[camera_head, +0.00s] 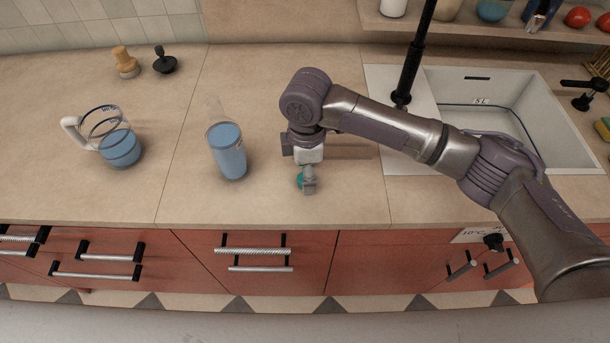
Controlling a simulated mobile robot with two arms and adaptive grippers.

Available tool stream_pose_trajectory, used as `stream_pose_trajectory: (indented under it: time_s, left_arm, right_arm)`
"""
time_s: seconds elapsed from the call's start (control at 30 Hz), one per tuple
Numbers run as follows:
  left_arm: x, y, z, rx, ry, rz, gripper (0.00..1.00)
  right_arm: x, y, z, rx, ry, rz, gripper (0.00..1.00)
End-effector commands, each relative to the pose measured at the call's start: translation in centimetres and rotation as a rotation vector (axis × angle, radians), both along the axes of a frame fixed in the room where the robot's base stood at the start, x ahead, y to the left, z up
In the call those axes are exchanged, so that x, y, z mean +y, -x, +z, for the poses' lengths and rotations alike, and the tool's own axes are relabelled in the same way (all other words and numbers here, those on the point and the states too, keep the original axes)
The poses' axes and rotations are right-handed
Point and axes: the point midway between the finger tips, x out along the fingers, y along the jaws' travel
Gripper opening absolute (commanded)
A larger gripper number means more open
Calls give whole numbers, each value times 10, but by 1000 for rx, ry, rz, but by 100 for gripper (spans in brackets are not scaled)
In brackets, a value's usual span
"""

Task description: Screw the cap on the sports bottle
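The sports bottle (228,158) stands upright on the counter, clear-walled with blue liquid inside. Its clear upper part leans away toward the back in the picture, and I see no cap on it. A small teal piece, which looks like the cap (300,181), is on or just above the counter to the right of the bottle. My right gripper (308,184) points down at the teal piece and partly covers it. I cannot tell whether its fingers are closed on the piece. My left gripper is not in view.
A glass jug (119,148) with blue liquid stands left of the bottle. A wooden-topped tool (125,62) and a black one (164,62) are at the back. A white sink (388,78) with a black tap (412,62) is at the right. The front counter is clear.

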Motion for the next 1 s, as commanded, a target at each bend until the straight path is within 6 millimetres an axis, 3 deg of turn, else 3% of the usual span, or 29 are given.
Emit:
stream_pose_trajectory:
  time_s: [0.13, 0.47, 0.73, 1.0]
  left_arm:
    - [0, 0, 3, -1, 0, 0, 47]
    - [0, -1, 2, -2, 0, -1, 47]
    - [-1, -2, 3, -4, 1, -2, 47]
    - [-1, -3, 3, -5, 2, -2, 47]
  right_arm:
    - [0, 0, -13, 0, 0, 1, 64]
    - [1, 0, -14, -2, -1, 2, 64]
    - [1, 0, -14, -2, -1, 2, 23]
    - [1, 0, -14, -2, -1, 2, 23]
